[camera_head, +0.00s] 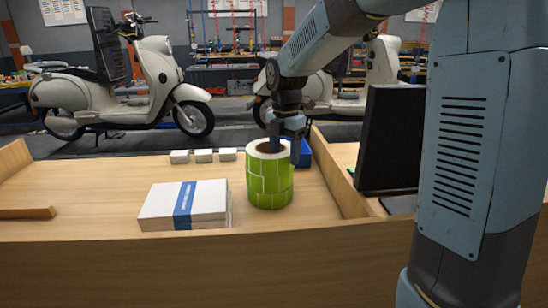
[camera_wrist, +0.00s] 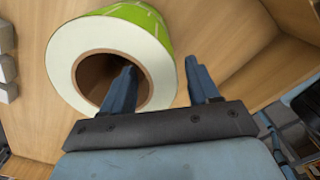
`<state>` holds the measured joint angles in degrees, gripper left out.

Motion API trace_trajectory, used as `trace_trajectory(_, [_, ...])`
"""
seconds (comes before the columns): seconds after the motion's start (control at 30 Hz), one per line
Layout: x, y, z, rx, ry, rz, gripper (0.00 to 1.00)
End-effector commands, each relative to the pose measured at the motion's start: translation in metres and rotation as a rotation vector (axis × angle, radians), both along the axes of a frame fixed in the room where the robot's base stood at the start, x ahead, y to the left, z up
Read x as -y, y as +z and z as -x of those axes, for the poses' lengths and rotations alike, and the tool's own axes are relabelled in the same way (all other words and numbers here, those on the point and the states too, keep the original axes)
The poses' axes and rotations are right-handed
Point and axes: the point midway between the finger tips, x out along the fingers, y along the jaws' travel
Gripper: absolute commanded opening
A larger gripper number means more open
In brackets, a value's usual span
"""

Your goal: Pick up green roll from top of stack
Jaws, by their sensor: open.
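The green roll (camera_head: 269,180) stands upright on the wooden counter, with a white upper face and a brown core. I cannot tell from the head view whether its green side is one roll or several stacked. In the wrist view the roll (camera_wrist: 110,65) shows its white ring and hollow core. My gripper (camera_head: 285,148) is over the roll, pointing down; it also shows in the wrist view (camera_wrist: 160,68). Its jaws are open, one finger over or in the core hole and the other outside the rim, with the roll's wall between them.
A stack of white paper with a blue band (camera_head: 186,205) lies left of the roll. Several small white boxes (camera_head: 203,156) stand behind. A wooden divider (camera_head: 339,175) and a black monitor (camera_head: 391,138) stand right.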

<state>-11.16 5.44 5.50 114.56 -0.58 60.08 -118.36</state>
Motion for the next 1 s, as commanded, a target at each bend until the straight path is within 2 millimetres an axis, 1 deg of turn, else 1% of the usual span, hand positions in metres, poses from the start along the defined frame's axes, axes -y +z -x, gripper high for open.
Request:
trace_trajectory(0.03, [0.0, -0.007, 0.0, -0.002, 0.0, 0.001, 0.6])
trace_trajectory(0.17, [0.0, -0.016, 0.0, 0.0, 0.0, 0.0, 0.6])
trace_trajectory(0.43, [0.001, -0.019, 0.0, 0.001, -0.001, 0.0, 0.6])
trace_trajectory(1.0, [0.001, -0.018, -0.001, 0.001, -0.002, 0.0, 0.06])
